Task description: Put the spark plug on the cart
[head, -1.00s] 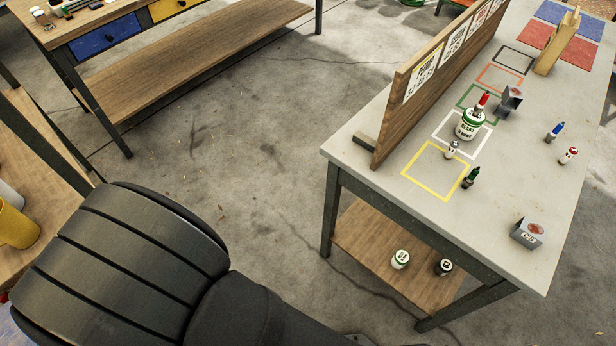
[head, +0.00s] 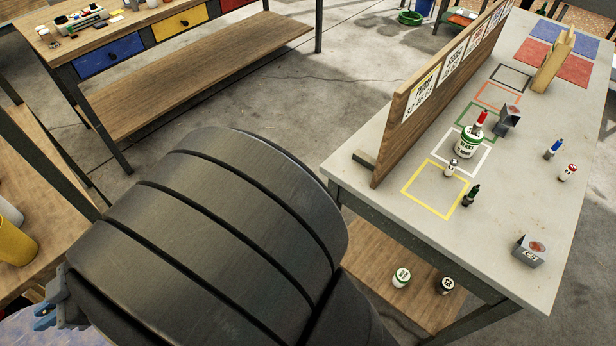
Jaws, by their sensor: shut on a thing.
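My gripper (head: 46,316) shows only in part at the lower left edge of the head view, with blue parts at its end. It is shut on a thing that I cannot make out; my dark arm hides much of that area. I cannot pick out the spark plug for certain. No cart shows clearly; a pale bluish surface (head: 32,335) lies under my gripper at the bottom left corner, and I cannot tell what it is.
A grey-topped bench (head: 525,205) at the right bears coloured outlines, a sign board (head: 430,95), a white-and-green can (head: 466,143) and several small items. A drawer bench (head: 195,75) stands at the back left. A yellow mug (head: 15,243) is at the left edge. Open floor lies between the benches.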

